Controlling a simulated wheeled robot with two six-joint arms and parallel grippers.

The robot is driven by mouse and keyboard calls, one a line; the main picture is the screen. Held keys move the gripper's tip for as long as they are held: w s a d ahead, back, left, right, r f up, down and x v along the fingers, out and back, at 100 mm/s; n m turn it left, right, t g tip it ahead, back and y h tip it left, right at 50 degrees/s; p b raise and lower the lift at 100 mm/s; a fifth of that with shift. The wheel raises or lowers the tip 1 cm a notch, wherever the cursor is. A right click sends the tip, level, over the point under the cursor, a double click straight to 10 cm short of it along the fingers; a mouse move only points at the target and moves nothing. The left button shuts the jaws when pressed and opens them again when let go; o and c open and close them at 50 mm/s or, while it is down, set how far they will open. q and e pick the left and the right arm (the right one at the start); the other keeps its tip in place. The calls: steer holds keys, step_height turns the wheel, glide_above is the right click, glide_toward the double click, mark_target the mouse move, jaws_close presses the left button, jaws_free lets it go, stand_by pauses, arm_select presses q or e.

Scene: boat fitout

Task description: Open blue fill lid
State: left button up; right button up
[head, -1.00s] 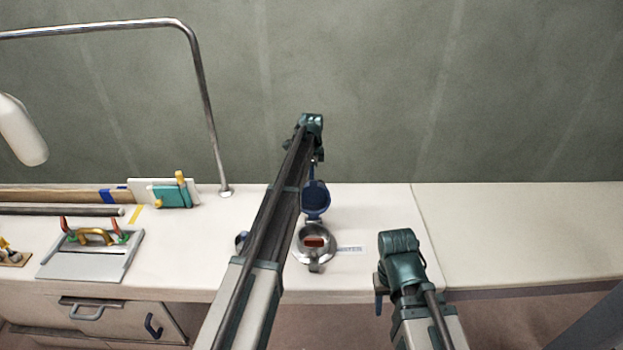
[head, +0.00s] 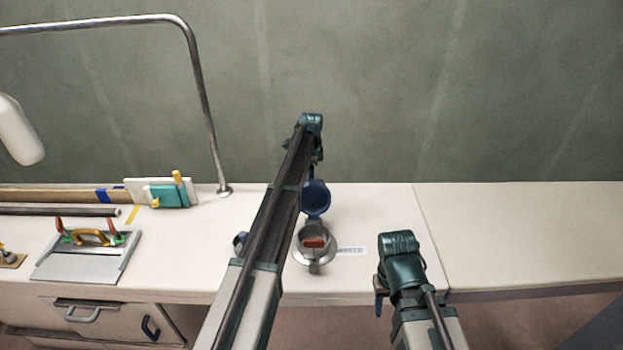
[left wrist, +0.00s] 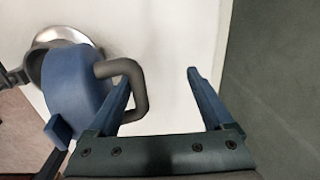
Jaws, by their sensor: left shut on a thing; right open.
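The blue fill lid (head: 316,196) stands raised on the far side of the steel filler (head: 314,258), whose mouth is uncovered and shows an orange-red piece inside. In the left wrist view the blue lid (left wrist: 75,85) has a grey loop handle (left wrist: 138,90). My right gripper (head: 380,296) is open and empty at the counter's front edge, right of the filler.
A label (head: 352,250) lies right of the filler. A bent metal rail (head: 207,110) stands at left, near a teal block (head: 168,195) and a grey tray (head: 88,260). The right counter (head: 530,225) is clear.

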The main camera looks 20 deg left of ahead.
steer(key=shift+r, duration=0.1)
stand_by(0.7)
steer(key=shift+r, duration=0.1)
step_height(320, 180, up, 14)
steer(key=p, duration=1.4)
steer(key=shift+f, duration=0.25)
